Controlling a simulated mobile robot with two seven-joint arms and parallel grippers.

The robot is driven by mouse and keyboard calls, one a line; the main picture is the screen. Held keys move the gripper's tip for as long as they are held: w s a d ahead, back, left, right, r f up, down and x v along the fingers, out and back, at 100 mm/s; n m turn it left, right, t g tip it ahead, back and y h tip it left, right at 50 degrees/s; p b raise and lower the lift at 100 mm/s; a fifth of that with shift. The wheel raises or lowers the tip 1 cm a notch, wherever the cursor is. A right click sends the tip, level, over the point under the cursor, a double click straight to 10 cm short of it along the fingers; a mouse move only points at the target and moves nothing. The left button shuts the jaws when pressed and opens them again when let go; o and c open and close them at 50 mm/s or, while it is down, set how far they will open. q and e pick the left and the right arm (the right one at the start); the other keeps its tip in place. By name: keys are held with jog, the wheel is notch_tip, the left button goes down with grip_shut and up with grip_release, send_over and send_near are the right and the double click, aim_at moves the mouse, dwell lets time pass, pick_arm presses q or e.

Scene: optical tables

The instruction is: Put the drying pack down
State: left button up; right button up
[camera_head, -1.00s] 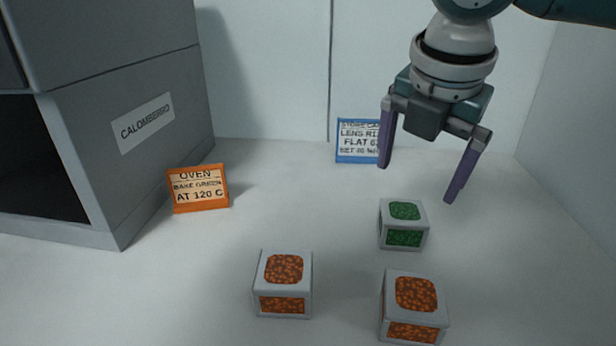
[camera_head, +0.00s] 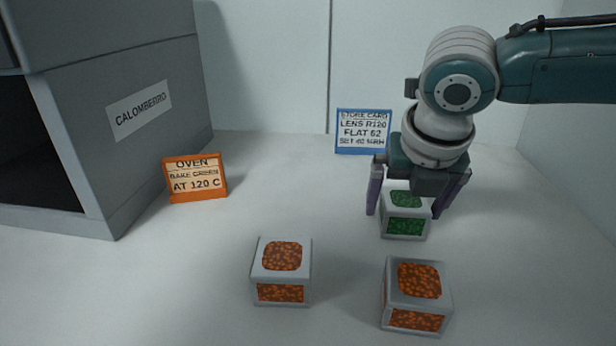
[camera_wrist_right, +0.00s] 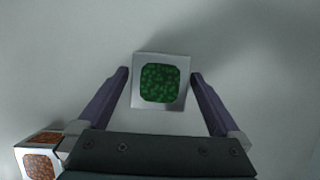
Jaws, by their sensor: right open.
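The drying pack with green beads (camera_head: 404,226) is a small white-framed cube standing on the white surface at right of centre. My right gripper (camera_head: 408,213) is open and low over it, with one purple finger on each side. In the right wrist view the green pack (camera_wrist_right: 160,82) lies between the fingertips of the right gripper (camera_wrist_right: 159,75), with a gap on each side. Two packs with orange beads stand nearer, one at centre (camera_head: 282,270) and one at right (camera_head: 416,295). My left gripper is not in view.
A grey oven (camera_head: 130,150) with a dark open front stands at left. An orange-framed oven card (camera_head: 195,178) stands beside it, and a blue-framed store card (camera_head: 363,132) stands at the back wall. The surface between the oven and the packs is clear.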

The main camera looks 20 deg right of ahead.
jog(key=shift+w+f, duration=0.15)
jog(key=shift+f, duration=0.15)
jog(key=shift+c, duration=0.4)
